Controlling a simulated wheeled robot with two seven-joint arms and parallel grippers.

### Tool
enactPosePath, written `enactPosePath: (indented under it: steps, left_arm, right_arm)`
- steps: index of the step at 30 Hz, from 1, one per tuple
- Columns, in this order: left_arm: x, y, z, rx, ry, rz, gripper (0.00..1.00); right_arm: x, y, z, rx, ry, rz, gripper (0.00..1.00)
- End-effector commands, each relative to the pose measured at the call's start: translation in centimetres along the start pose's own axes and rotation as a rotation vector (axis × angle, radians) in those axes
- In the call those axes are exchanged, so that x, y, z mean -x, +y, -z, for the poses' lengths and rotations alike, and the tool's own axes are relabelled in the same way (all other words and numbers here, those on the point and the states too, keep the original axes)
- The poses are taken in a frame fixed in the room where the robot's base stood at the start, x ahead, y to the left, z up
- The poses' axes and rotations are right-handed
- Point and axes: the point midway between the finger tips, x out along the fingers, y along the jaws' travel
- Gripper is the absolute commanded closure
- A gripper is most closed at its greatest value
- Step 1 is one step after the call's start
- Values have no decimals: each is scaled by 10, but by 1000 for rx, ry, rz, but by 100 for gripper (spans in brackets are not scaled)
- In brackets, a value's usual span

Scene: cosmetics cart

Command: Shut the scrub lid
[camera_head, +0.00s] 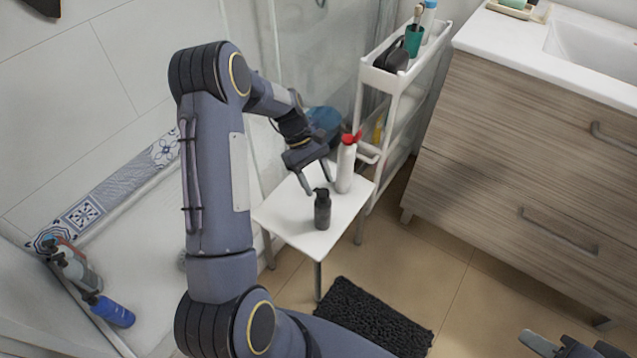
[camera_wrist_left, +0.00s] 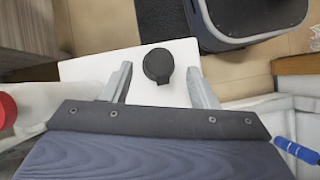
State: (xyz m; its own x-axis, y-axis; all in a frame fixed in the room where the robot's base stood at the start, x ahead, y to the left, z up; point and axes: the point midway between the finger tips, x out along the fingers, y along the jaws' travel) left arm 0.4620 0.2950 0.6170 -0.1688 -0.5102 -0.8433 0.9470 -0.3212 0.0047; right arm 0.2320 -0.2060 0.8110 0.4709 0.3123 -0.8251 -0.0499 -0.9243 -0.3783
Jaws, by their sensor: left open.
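A small dark bottle (camera_head: 322,214), seemingly the scrub, stands upright on a white stool (camera_head: 290,222). Its black top (camera_head: 321,192) is narrower than its body. In the left wrist view its round black top (camera_wrist_left: 158,62) shows from above with a small tab on the near side; I cannot tell whether the lid is raised or closed. My left gripper (camera_head: 318,184) is open just above and behind the bottle. In the wrist view its fingers (camera_wrist_left: 159,78) are on either side of the top, with gaps. My right gripper (camera_head: 572,346) is partly in view at the bottom right edge, away from the stool.
A white bottle with a red top (camera_head: 346,165) stands on the stool close beside my left gripper; its red top shows in the wrist view (camera_wrist_left: 7,110). A white shelf cart (camera_head: 393,80) and wooden vanity (camera_head: 520,170) are to the right. A black mat (camera_head: 375,318) lies in front.

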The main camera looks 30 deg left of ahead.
Motion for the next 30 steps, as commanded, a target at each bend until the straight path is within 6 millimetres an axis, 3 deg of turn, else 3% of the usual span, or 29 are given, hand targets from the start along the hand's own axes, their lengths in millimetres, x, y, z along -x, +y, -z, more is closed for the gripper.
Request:
enactPosePath:
  steps: [3, 10, 30]
  left_arm:
    - [25, 0, -1, 0, 3, -3, 47]
    - [56, 0, -1, -1, 2, -2, 47]
    - [64, -1, -3, -7, 3, -4, 47]
  right_arm:
    - [5, -2, 3, 0, 0, 0, 64]
    - [10, -4, 5, 0, 0, 0, 64]
    - [10, -4, 5, 0, 0, 0, 64]
